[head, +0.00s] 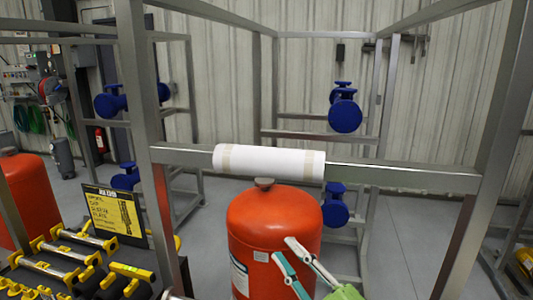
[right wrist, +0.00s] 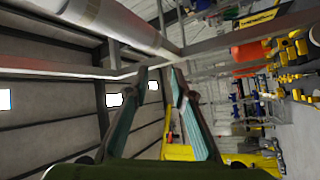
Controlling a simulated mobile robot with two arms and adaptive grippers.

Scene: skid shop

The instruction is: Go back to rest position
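My right gripper (head: 285,248) is at the lower middle of the head view, in front of the orange tank and below the white wrapped roll. Its two teal fingers are apart with nothing between them. They also show in the right wrist view (right wrist: 158,75), spread with a clear gap. The white roll (head: 270,162) with tan bands is around the grey frame's horizontal bar; it also shows at the top of the right wrist view (right wrist: 110,22). The gripper is apart from it. My left gripper is not in the head view.
A grey metal frame (head: 400,175) stands before me. An orange tank (head: 275,220) is behind its bar. A tool rack (head: 75,260) with yellow-ended tools and a yellow sign (head: 113,213) are at the lower left. Blue flanged fittings (head: 345,115) are farther back. The floor right is clear.

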